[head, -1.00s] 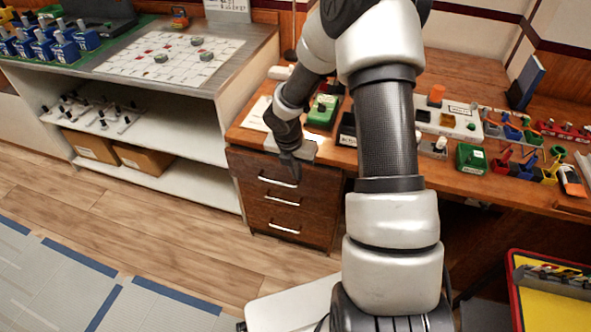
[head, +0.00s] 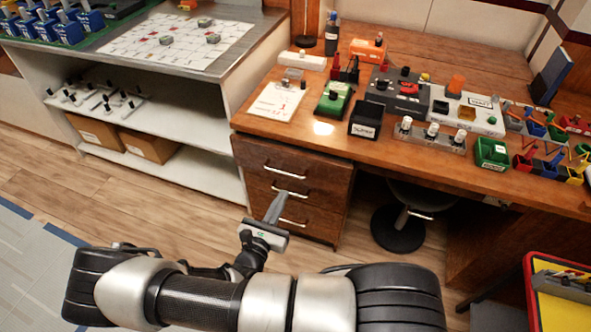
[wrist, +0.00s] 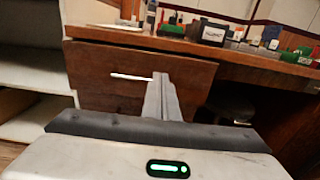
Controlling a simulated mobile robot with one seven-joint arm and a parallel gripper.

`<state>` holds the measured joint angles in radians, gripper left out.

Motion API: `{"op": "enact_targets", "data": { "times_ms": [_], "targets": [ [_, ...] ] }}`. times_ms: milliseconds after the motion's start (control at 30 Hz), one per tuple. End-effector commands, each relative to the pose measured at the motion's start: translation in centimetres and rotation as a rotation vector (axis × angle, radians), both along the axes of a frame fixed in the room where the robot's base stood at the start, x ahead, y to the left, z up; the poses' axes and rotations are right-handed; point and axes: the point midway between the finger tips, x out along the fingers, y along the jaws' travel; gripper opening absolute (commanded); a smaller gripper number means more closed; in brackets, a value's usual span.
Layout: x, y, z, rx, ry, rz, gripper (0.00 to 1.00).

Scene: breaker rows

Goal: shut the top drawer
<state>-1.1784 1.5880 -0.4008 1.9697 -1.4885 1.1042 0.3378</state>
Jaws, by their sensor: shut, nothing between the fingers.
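The brown top drawer (head: 315,176) is in the left of the desk, under the desktop. It has a silver bar handle (head: 285,173) and appears to stand a little proud of the fronts below; how far is hard to tell. Its front also fills the middle of the wrist view (wrist: 105,92), with the bar handle (wrist: 132,77) left of my fingertips. My gripper (head: 279,197) is shut and empty. Its fingers point at the drawer stack and overlap the lower fronts in the head view. No contact with the drawer is visible.
Two lower drawers with bar handles (head: 293,222) sit beneath. The desktop (head: 300,128) holds a green box (head: 333,100), a black bin (head: 366,119) and several devices. A white shelf unit (head: 195,182) stands at the left. A stool (head: 398,228) is under the desk.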

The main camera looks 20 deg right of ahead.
Motion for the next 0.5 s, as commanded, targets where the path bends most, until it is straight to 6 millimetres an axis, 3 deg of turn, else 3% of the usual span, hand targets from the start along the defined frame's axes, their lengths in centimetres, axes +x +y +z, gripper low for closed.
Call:
{"op": "enact_targets", "data": {
  "times_ms": [233,500],
  "targets": [
    [2.3,-1.5,0.0,0.002,-0.013,0.010,0.00],
    [7.0,-4.9,-0.1,0.003,-0.011,0.008,0.00]
  ]
}}
